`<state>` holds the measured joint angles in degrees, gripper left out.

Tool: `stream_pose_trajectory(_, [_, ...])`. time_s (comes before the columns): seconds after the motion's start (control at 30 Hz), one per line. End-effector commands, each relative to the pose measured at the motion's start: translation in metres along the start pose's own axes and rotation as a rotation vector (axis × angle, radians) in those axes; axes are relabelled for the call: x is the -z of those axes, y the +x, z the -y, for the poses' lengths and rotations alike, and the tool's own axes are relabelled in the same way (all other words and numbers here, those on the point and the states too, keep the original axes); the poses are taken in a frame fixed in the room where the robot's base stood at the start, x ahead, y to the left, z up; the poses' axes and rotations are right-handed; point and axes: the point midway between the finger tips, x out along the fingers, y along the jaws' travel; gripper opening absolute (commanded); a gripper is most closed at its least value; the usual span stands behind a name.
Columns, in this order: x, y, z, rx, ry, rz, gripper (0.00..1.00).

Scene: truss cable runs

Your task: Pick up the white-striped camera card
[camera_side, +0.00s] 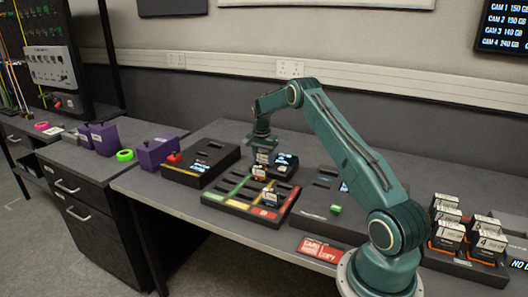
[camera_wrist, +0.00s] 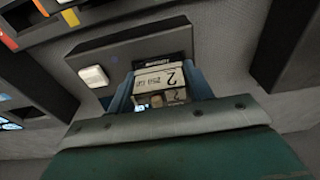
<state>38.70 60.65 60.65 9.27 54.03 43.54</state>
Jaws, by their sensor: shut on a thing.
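My gripper (camera_wrist: 160,98) is shut on a camera card (camera_wrist: 158,80) with a white label reading 2 and 250 GB. The fingers press on its two sides. Whether this card bears a white stripe is too small to tell.
A rack of several labelled cards (camera_side: 470,262) stands at right. A red sign (camera_side: 320,249) lies at the front edge.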

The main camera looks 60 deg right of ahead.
Motion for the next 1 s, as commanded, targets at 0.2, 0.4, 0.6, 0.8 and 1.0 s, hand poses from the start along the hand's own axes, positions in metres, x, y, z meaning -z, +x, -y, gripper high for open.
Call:
stream_pose_trajectory(0.2, [0.001, -0.003, 0.0, 0.001, 0.0, -0.001, 0.24])
stream_pose_trajectory(0.4, [0.003, -0.019, 0.001, 0.002, 0.0, -0.002, 0.24])
stream_pose_trajectory(0.6, [0.006, -0.047, 0.001, 0.004, 0.0, -0.002, 0.24])
stream_pose_trajectory(0.8, [0.01, -0.077, 0.001, 0.003, 0.001, -0.002, 0.24])
stream_pose_trajectory(1.0, [0.012, -0.095, 0.001, 0.002, 0.001, -0.001, 0.24])
